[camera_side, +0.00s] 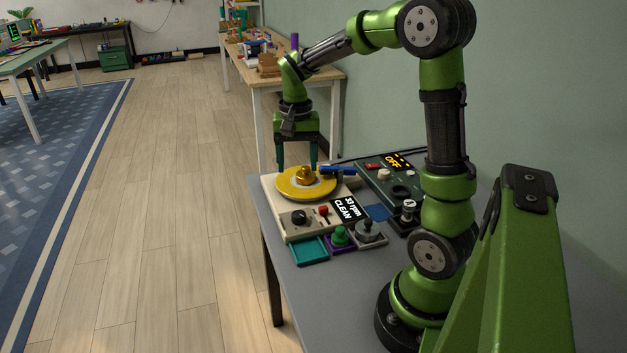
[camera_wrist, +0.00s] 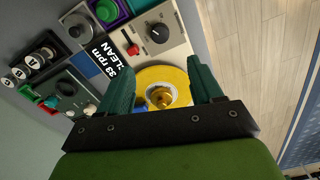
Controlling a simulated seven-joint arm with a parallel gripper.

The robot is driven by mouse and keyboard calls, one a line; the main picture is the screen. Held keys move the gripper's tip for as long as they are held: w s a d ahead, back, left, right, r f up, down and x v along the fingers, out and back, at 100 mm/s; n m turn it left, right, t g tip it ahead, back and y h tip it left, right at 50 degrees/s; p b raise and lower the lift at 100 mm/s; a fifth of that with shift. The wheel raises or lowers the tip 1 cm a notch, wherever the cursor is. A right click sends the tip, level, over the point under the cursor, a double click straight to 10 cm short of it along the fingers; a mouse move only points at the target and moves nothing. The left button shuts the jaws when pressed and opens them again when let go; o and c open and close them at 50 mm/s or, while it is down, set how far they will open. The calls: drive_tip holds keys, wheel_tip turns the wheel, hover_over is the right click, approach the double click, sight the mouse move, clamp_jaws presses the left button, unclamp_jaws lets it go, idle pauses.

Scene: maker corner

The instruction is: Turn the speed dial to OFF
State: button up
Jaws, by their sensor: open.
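A cream turntable unit (camera_side: 272,206) sits on the grey table, with a yellow platter (camera_side: 290,194) and a gold piece (camera_side: 305,174) at its centre. The unit's display (camera_side: 348,207) reads "33 rpm CLEAN". My gripper (camera_side: 297,163) is open, pointing down over the platter and apart from the dial. Its fingers frame the gold piece in the wrist view (camera_wrist: 160,78).
A dark green unit (camera_side: 378,184) with an orange "OFF" display (camera_side: 394,162) and knobs stands to the right. A teal tray (camera_side: 310,251), a green knob (camera_side: 340,236) and a grey-topped post (camera_side: 367,229) sit in front of the turntable unit.

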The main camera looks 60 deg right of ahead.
sight(299, 213)
wheel_tip(299, 213, down, 14)
idle(0.4)
drive_tip(key=c, duration=1.1)
drive_tip(key=shift+o, duration=0.2)
drive_tip(key=shift+n, duration=0.4)
drive_tip(key=n, duration=0.5)
drive_tip(key=shift+n, duration=0.3)
drive_tip(key=n, duration=0.5)
drive_tip(key=shift+r, duration=0.1)
drive_tip(key=shift+n, duration=0.4)
